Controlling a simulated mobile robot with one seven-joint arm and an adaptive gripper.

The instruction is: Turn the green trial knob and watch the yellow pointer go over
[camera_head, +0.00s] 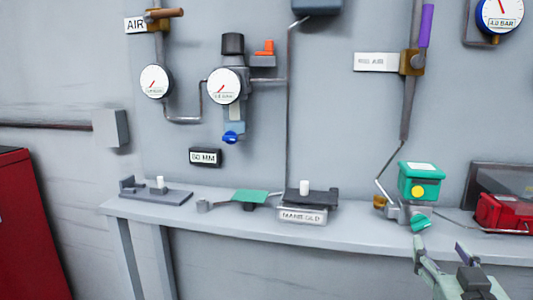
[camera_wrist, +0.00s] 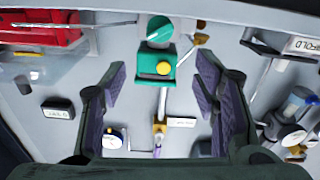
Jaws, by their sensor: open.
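A green actuator box (camera_head: 420,172) with a white top label and a round yellow indicator (camera_head: 418,191) stands on the right part of the shelf. The green knob (camera_head: 420,224) sits low at its front, near the shelf edge. In the wrist view, which is upside down, the knob (camera_wrist: 159,28) is above the box (camera_wrist: 155,58) and the yellow indicator (camera_wrist: 163,68). My gripper (camera_head: 441,249) is open and empty, in front of and below the knob, apart from it. Its two fingers frame the box in the wrist view (camera_wrist: 162,76). The pointer's direction is too small to read.
A red box (camera_head: 502,213) stands right of the actuator, by a dark clear-sided case (camera_head: 487,177). A thin pipe (camera_head: 384,188) comes down at its left. The manifold block (camera_head: 302,213) is further left. The shelf front (camera_head: 350,239) runs below; space before it is free.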

